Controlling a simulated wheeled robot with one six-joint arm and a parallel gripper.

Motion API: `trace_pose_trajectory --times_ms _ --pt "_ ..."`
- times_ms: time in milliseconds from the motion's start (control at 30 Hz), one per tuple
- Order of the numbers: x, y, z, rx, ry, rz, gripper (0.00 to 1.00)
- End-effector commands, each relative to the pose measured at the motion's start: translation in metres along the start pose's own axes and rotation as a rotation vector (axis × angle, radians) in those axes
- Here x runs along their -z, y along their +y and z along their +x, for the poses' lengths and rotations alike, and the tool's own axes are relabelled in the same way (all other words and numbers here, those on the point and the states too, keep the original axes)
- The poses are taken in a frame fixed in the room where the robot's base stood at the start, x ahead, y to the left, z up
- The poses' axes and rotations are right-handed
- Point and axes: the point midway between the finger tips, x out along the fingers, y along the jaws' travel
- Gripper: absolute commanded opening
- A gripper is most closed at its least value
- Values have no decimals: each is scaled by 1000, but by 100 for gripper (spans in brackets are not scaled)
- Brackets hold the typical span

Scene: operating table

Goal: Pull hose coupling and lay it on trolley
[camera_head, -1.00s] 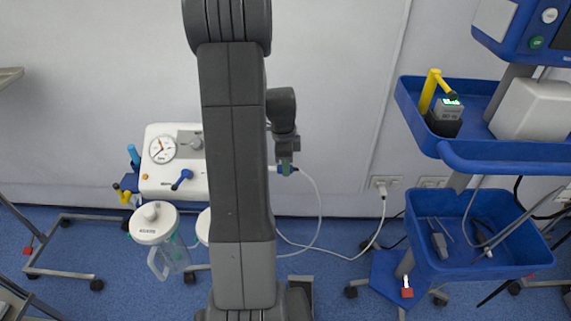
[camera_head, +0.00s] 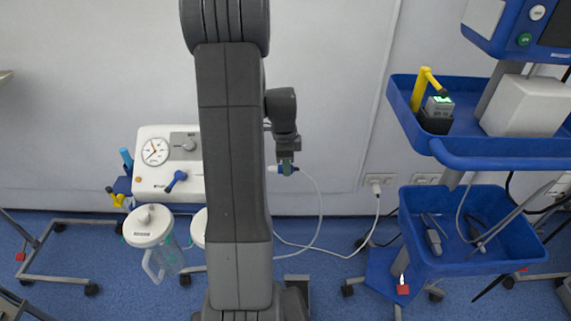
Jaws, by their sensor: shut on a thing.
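My gripper (camera_head: 286,169) hangs just right of my arm column and is shut on the hose coupling (camera_head: 273,168). The coupling is a small part with a white left end and blue beside the fingers. A thin white hose (camera_head: 319,205) runs from it to the right and curves down. The white suction unit (camera_head: 145,185), with a round gauge, stands at left; my arm hides its right side, so I cannot tell whether the coupling touches it. A blue trolley stands at right with an upper tray (camera_head: 403,103) and a lower tray (camera_head: 430,262).
The upper tray holds a yellow-handled device (camera_head: 425,85) and a white box (camera_head: 525,104). Tools and cables lie in the lower tray. A white cable hangs from a wall socket (camera_head: 376,180). A clear canister (camera_head: 165,256) stands below the suction unit.

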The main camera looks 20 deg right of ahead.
Motion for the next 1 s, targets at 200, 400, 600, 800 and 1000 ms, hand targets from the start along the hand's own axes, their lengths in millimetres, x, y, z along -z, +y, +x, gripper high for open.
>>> trace_pose_trajectory --times_ms 200,400,600,800,1000 --pt "1 0 -6 0 0 0 0" --pt "6 0 -22 1 0 1 0" --pt "11 0 -37 1 0 0 0" --pt "16 0 -52 0 0 0 0" --pt "21 0 -67 0 0 1 0"
